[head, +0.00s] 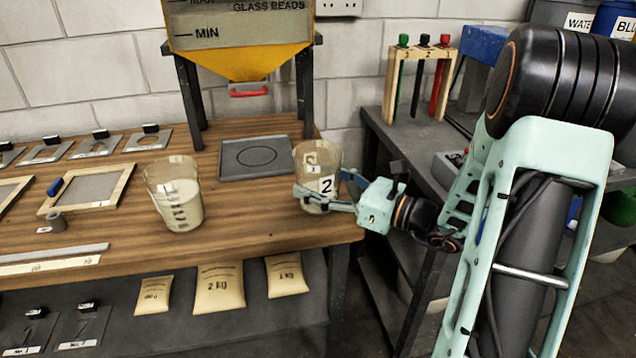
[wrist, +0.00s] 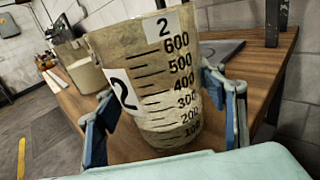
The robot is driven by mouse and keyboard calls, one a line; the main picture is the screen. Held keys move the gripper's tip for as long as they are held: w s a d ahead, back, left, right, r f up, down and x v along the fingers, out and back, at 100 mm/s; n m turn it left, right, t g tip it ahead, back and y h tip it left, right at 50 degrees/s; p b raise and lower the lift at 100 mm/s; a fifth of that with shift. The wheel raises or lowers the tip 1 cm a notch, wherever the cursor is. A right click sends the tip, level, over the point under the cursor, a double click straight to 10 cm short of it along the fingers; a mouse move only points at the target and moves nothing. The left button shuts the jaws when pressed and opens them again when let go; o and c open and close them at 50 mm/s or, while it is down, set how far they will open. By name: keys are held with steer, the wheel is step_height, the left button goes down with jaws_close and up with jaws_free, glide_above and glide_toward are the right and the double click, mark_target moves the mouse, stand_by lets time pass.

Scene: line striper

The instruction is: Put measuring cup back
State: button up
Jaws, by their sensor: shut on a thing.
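A clear measuring cup labelled 2 (head: 318,160) is at the right end of the wooden bench, near its edge. My gripper (head: 326,199) is shut around its lower part. In the wrist view the cup (wrist: 152,85) fills the middle, with a finger on each side and a scale up to 600; it looks mostly empty, with pale residue low down. I cannot tell whether its base touches the bench. A second cup labelled 1 (head: 176,196) stands to the left, holding pale material; it also shows in the wrist view (wrist: 82,66).
A grey plate with a circle mark (head: 256,156) lies behind the cups, under the glass beads hopper (head: 240,62). Framed screens (head: 90,190) lie at left. Sand-coloured bags (head: 220,290) sit on the shelf below. A rack with coloured tools (head: 420,78) stands at right.

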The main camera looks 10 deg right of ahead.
steer(key=o, duration=1.1)
steer(key=shift+f, duration=0.15)
steer(key=o, duration=0.4)
steer(key=shift+o, duration=0.2)
steer(key=shift+r, duration=0.3)
steer(key=p+v, duration=0.1)
steer(key=v, duration=1.1)
